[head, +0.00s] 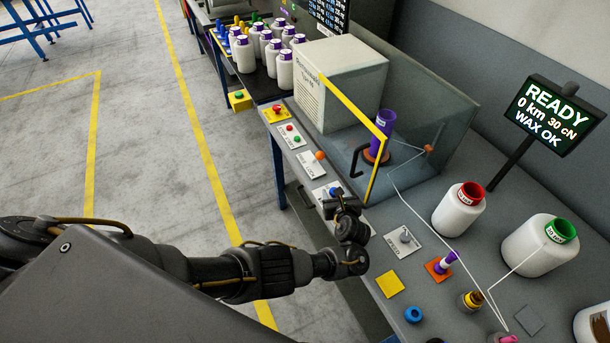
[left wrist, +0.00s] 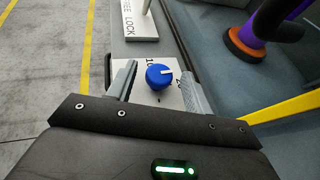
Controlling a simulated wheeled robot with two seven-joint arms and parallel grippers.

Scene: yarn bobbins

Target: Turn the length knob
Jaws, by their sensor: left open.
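The length knob (left wrist: 159,76) is blue with a white pointer mark and sits on a white plate (left wrist: 146,94) with numbers on it. In the left wrist view it lies between the two open fingers of my left gripper (left wrist: 158,84), with a gap on each side. In the head view the blue knob (head: 334,191) shows just beyond my left gripper (head: 340,203), which partly covers its plate. The pointer is turned toward the right in the left wrist view. My right gripper is not in view.
An orange knob (head: 320,155) and a panel with red and green buttons (head: 292,135) lie farther along the bench edge. A yellow-framed clear guard (head: 375,165) stands beside the knob, with a purple bobbin (head: 383,130) behind it. A display (head: 553,112) reads READY.

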